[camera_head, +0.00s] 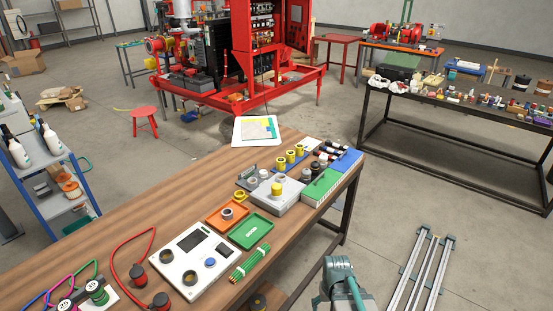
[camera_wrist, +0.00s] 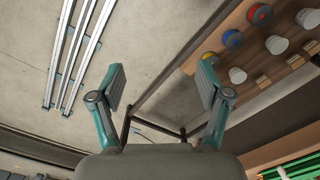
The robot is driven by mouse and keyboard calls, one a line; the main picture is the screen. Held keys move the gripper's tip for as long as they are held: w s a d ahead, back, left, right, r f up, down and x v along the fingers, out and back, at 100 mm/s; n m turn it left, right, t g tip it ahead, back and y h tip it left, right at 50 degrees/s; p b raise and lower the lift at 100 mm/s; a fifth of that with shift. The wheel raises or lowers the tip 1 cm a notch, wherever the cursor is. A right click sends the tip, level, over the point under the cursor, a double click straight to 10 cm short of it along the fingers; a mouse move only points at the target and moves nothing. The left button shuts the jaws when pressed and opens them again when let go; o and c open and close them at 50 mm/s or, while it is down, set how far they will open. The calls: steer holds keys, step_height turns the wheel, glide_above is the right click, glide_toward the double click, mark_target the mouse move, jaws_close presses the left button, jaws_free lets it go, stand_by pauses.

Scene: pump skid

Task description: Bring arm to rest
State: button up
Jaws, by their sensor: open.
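My gripper (camera_wrist: 161,88) shows in the wrist view with its two teal and grey fingers spread wide apart. Nothing is between the fingers; bare concrete floor and a dark table leg show beyond them. In the head view a grey and teal part of my arm (camera_head: 341,283) is at the bottom edge, right of the wooden table (camera_head: 140,225) and over the floor. I cannot make out the fingertips there.
Metal rails (camera_head: 422,268) lie on the floor at right; they also show in the wrist view (camera_wrist: 80,50). The wooden table holds trays, a white device (camera_head: 193,262) and a grey box (camera_head: 283,197). A dark table (camera_head: 450,112) stands at back right. Floor between is clear.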

steer(key=s+f+g+b, duration=0.3)
steer(key=s+f+b, duration=0.5)
steer(key=s+f, duration=0.6)
steer(key=s+f+g+b, duration=0.3)
steer(key=s+f+b, duration=0.6)
steer(key=s+f, duration=0.5)
step_height(320, 180, down, 7)
steer(key=shift+s+f+g, duration=0.15)
steer(key=shift+g, duration=0.15)
